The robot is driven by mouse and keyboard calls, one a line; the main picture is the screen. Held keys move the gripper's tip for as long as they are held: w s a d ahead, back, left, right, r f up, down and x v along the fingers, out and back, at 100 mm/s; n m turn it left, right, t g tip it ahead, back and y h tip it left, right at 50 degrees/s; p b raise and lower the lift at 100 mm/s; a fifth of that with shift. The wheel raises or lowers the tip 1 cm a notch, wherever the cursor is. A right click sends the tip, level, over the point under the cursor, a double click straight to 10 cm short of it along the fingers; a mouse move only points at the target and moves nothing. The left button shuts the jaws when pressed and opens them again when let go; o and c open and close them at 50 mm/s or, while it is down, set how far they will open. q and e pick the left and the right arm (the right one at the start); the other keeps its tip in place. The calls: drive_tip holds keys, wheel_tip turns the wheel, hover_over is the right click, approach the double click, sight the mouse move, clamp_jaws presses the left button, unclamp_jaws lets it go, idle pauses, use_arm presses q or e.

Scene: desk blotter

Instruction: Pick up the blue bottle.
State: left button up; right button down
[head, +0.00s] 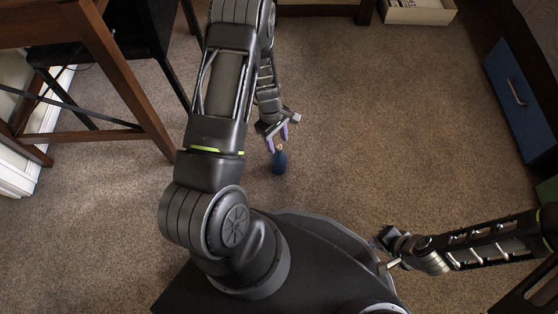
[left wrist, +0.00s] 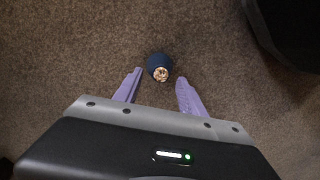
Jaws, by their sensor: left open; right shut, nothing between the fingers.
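The blue bottle (head: 279,162) stands on the carpet in front of my base, with a light brown top. In the left wrist view the bottle (left wrist: 158,64) shows from above, just beyond the fingertips and roughly centred between them. My left gripper (head: 277,139) is open, with its purple fingers (left wrist: 156,84) apart and nothing held. In the head view its fingertips are at the bottle's top; I cannot tell whether they touch it. My right gripper (head: 377,243) is shut and empty, at the lower right beside my base, away from the bottle.
A wooden table (head: 108,72) and a dark chair (head: 95,45) stand at the left. A blue drawer front (head: 517,98) is at the right. An open box (head: 420,12) lies at the back. The carpet (head: 390,120) right of the bottle is clear.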

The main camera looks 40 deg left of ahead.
sight(278, 146)
use_arm(q)
drive_tip(key=f+b, duration=0.1)
drive_tip(key=f, duration=0.1)
drive_tip(key=f+b, duration=0.1)
drive_tip(key=f, duration=0.1)
drive_tip(key=shift+s+d, duration=0.1)
drive_tip(key=shift+d, duration=0.3)
drive_tip(key=shift+f, duration=0.45)
drive_tip(key=shift+r, duration=0.1)
drive_tip(key=shift+c, duration=0.2)
clamp_jaws()
idle(0.7)
